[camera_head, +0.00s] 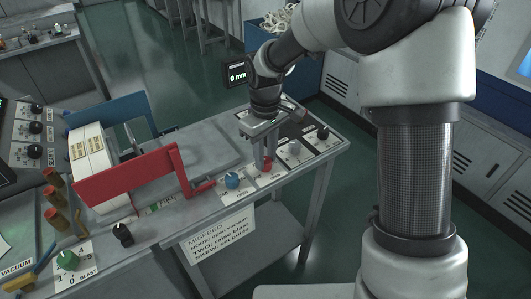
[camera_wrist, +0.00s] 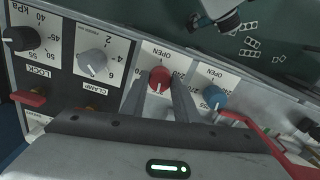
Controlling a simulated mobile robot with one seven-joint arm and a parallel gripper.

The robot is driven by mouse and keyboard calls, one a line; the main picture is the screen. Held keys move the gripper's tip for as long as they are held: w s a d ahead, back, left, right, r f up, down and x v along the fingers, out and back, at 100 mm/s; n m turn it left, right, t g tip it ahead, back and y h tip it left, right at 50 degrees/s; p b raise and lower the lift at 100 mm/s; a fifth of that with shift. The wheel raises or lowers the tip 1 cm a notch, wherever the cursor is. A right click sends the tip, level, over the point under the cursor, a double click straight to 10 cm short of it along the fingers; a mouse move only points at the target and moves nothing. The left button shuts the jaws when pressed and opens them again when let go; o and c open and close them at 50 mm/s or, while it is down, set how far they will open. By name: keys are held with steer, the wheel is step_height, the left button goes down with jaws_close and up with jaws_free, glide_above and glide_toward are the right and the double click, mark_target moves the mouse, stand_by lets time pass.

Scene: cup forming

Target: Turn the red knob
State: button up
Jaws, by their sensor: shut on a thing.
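The red knob (camera_head: 266,163) sits on a white dial plate near the right end of the bench's front edge. In the wrist view the red knob (camera_wrist: 159,79) is between the two fingers of my gripper (camera_wrist: 160,88), under an "OPEN" label. My gripper (camera_head: 264,158) points down from above and is shut on the red knob in the head view. The fingers partly cover the dial plate, so some of its markings are hidden.
A blue knob (camera_head: 232,180) is close beside the red one, and a grey knob (camera_head: 294,147) and a black knob (camera_head: 322,132) are on the other side. A red guard (camera_head: 130,176) stands to the left. A green knob (camera_head: 67,260) is at the lower left.

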mark_target(266, 160)
steer(key=shift+n, duration=0.6)
steer(key=o, duration=1.1)
steer(key=shift+c, duration=0.2)
steer(key=shift+r, duration=0.1)
step_height(266, 160, up, 17)
steer(key=p, duration=0.1)
steer(key=shift+r, duration=0.15)
